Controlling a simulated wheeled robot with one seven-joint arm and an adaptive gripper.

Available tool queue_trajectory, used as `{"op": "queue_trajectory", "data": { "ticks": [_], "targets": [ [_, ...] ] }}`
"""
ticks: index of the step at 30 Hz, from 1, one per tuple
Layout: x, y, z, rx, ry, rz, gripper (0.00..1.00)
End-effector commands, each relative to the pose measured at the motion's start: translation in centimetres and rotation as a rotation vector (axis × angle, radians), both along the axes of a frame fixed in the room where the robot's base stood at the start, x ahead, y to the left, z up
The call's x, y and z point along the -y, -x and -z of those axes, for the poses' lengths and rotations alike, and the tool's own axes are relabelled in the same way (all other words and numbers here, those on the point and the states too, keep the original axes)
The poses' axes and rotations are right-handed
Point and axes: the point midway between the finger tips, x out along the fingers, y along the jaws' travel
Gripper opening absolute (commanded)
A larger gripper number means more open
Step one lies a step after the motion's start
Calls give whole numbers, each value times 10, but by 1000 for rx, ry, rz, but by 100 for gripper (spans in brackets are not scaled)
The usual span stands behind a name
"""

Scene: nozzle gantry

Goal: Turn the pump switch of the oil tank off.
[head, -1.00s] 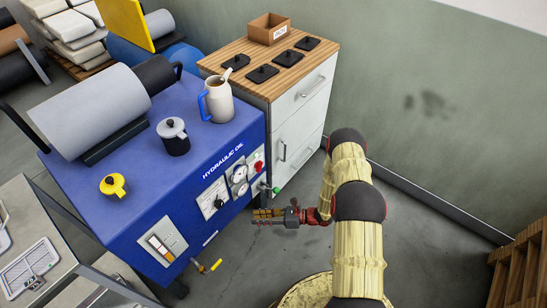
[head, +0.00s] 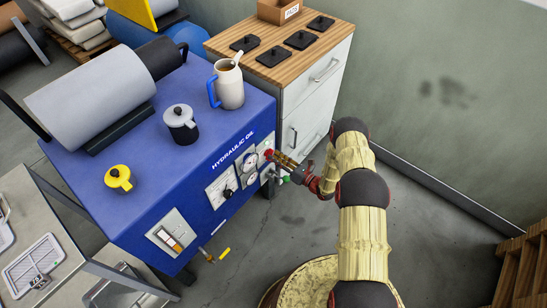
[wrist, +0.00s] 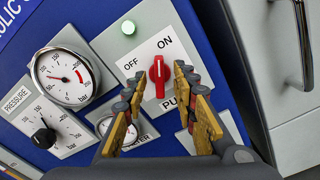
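The pump switch (wrist: 160,78) is a red knob on a white plate in the wrist view, with OFF at its left and ON above it. Its handle points up toward ON. A green lamp (wrist: 128,28) beside it looks lit. The oil tank (head: 205,150) is the blue HYDRAULIC OIL unit in the head view. My gripper (wrist: 158,75) is open, its fingers on either side of the switch with gaps showing. In the head view my gripper (head: 281,160) is at the right end of the tank's front panel and partly hides the switch.
A pressure gauge (wrist: 66,77), a black knob (wrist: 44,138) and a partly hidden meter lie left of the switch. A white cabinet (head: 312,100) stands close at the right. Open floor lies in front.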

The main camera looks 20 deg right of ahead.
Motion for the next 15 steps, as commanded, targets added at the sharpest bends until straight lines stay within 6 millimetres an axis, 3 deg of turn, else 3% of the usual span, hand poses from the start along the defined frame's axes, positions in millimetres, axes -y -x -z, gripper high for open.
{"op": "queue_trajectory", "data": {
  "ticks": [6, 15],
  "targets": [
    [-10, -13, 1, -1, 1, -1, 28],
    [-10, -14, 0, -1, 1, -1, 26]
  ]
}}
